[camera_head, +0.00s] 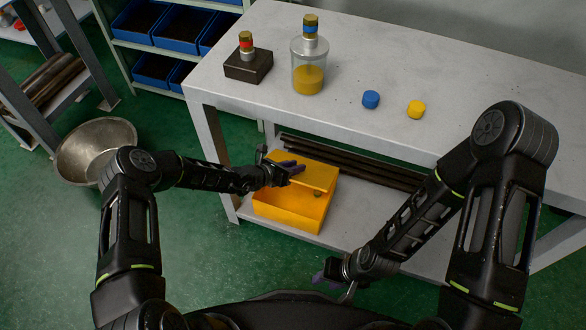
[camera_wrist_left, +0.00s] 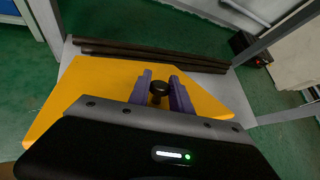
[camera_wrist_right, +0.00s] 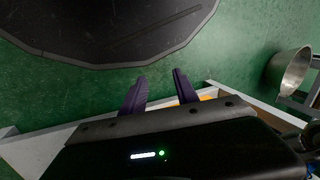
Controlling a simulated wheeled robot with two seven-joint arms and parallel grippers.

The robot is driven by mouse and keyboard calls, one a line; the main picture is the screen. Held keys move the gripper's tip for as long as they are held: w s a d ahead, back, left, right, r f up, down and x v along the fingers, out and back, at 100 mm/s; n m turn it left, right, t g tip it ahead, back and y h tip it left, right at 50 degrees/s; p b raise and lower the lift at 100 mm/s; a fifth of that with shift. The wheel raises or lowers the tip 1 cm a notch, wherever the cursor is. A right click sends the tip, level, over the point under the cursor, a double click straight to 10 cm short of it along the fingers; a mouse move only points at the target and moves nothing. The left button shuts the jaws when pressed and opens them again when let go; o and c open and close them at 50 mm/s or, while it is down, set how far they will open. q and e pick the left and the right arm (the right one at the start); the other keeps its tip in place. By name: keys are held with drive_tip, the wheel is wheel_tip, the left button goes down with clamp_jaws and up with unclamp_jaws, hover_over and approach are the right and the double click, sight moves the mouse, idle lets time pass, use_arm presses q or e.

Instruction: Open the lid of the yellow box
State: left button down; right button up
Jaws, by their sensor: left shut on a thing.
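The yellow box (camera_head: 288,212) stands on the lower shelf under the table. Its flat yellow lid (camera_head: 318,176) is over the back part of the box, and some of the front part seems uncovered. My left gripper (camera_head: 293,168) is over the lid. In the left wrist view, its purple fingers are shut on a dark round knob (camera_wrist_left: 158,88) on the yellow lid (camera_wrist_left: 85,90). My right gripper (camera_head: 324,276) hangs low, in front of the shelf and apart from the box. In the right wrist view, its fingers (camera_wrist_right: 159,84) are apart with nothing between them.
Dark pipes (camera_head: 350,163) lie on the shelf behind the box. The white tabletop (camera_head: 430,60) above holds a dark block (camera_head: 248,66), a glass jar (camera_head: 308,70), a blue cap (camera_head: 371,99) and a yellow cap (camera_head: 416,109). A metal bowl (camera_head: 95,145) is at the left.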

drive_tip(key=shift+r, duration=0.1)
idle(0.3)
drive_tip(key=shift+a, duration=0.15)
drive_tip(key=c, duration=0.3)
drive_tip(key=shift+s+a+n, duration=0.1)
drive_tip(key=shift+a+n, duration=0.25)
drive_tip(key=shift+n, duration=0.25)
drive_tip(key=shift+c, duration=0.7)
drive_tip(key=a+n, duration=0.1)
drive_tip(key=s+a+n+g, duration=0.1)
drive_tip(key=n, duration=0.1)
drive_tip(key=shift+s+a+r+n+y, duration=0.1)
drive_tip(key=shift+a+r+n+y, duration=0.1)
drive_tip(key=shift+n+y, duration=0.15)
drive_tip(key=c, duration=0.3)
drive_tip(key=n, duration=0.2)
drive_tip(key=s+n+g, duration=0.1)
drive_tip(key=n, duration=0.1)
drive_tip(key=s+a+n+g, duration=0.1)
drive_tip(key=n, duration=0.1)
clamp_jaws()
drive_tip(key=w+d+f+n+t+h, duration=0.1)
drive_tip(key=w+d+n+t+h, duration=0.35)
drive_tip(key=w+n, duration=0.85)
drive_tip(key=w+a+r+n+t+h, duration=0.2)
drive_tip(key=w+a+r+n+t, duration=0.2)
drive_tip(key=w+n, duration=0.5)
drive_tip(key=shift+a+r+n+h, duration=0.3)
drive_tip(key=shift+a+n, duration=0.15)
drive_tip(key=shift+n, duration=0.2)
